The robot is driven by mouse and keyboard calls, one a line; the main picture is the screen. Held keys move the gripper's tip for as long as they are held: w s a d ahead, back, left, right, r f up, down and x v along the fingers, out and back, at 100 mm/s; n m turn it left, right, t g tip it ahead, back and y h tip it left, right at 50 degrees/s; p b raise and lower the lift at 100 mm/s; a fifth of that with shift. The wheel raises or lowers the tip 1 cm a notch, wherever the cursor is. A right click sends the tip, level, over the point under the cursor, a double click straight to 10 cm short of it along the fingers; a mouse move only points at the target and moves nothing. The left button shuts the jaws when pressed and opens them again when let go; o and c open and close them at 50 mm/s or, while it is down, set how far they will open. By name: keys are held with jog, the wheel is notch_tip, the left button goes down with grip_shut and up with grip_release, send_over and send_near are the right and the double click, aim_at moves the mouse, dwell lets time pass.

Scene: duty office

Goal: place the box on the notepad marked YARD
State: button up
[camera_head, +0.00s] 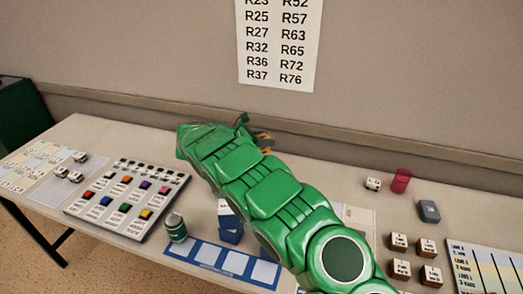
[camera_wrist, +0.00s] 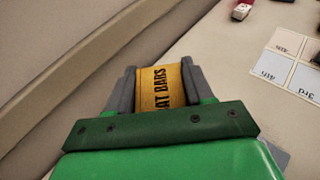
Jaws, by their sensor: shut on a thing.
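I cannot make out a notepad marked YARD in either view; my arm covers part of the table.
A board with coloured blocks (camera_head: 128,198), a green can (camera_head: 175,228), a blue-and-white box (camera_head: 230,222) and a blue strip (camera_head: 222,262) lie left of my arm. Right are a pink cup (camera_head: 401,180), a grey-blue block (camera_head: 429,211) and several brown blocks (camera_head: 398,241). The wall stands behind.

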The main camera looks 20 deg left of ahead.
jog(key=shift+w+a+f, duration=0.35)
jog(key=shift+w+f, duration=0.3)
jog(key=shift+f, duration=0.25)
jog(key=shift+w+a+f, duration=0.35)
jog(key=shift+w+f, duration=0.35)
jog(key=shift+f, duration=0.25)
jog(key=shift+w+a+f, duration=0.35)
jog(key=shift+w+f, duration=0.3)
jog(key=shift+f, duration=1.75)
jog(key=shift+f, duration=0.1)
jog(key=o, duration=1)
jog(key=shift+s+a+r, duration=0.15)
jog(key=shift+r, duration=0.05)
jog(key=v, duration=1.1)
jog(key=shift+s+a, duration=0.15)
jog(key=shift+s, duration=0.05)
